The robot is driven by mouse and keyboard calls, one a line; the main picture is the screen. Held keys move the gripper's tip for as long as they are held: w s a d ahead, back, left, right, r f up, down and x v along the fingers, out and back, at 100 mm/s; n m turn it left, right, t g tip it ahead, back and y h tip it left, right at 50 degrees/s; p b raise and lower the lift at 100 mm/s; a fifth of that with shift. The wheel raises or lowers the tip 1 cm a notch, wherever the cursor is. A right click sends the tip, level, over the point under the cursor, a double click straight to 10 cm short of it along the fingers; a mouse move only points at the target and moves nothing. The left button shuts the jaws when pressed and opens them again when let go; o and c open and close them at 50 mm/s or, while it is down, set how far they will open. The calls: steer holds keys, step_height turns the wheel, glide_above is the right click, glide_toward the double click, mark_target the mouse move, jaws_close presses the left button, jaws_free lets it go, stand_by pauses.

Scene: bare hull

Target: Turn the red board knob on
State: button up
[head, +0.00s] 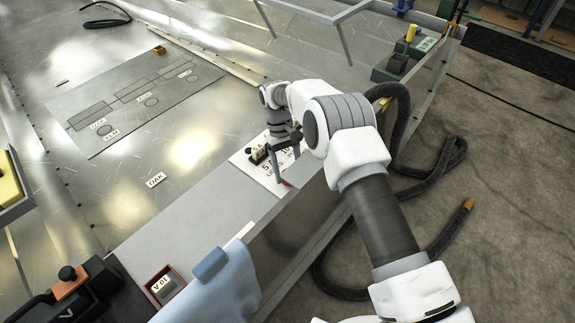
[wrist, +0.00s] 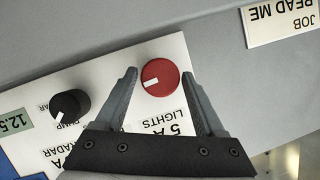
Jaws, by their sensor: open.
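The red knob (wrist: 161,77) sits on a white board (wrist: 170,48) in the wrist view, with a white pointer mark toward its lower left. The label by it reads "LIGHTS". My gripper (wrist: 163,82) is open, with one finger on each side of the red knob; I cannot tell whether they touch it. A black knob (wrist: 70,105) with a white mark is on the same board, to the left. In the head view my gripper (head: 284,160) is over the white board (head: 262,176), and my arm hides part of the board.
A "READ ME" card (wrist: 281,20) lies beside the board. In the head view a blue cloth (head: 225,285) hangs over the bench's front edge. A marked grey plate (head: 140,97) lies on the metal floor to the left. A thick black hose (head: 445,165) lies at right.

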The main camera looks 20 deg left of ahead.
steer(key=p+v, duration=0.3)
steer(key=v, duration=0.9)
stand_by(0.4)
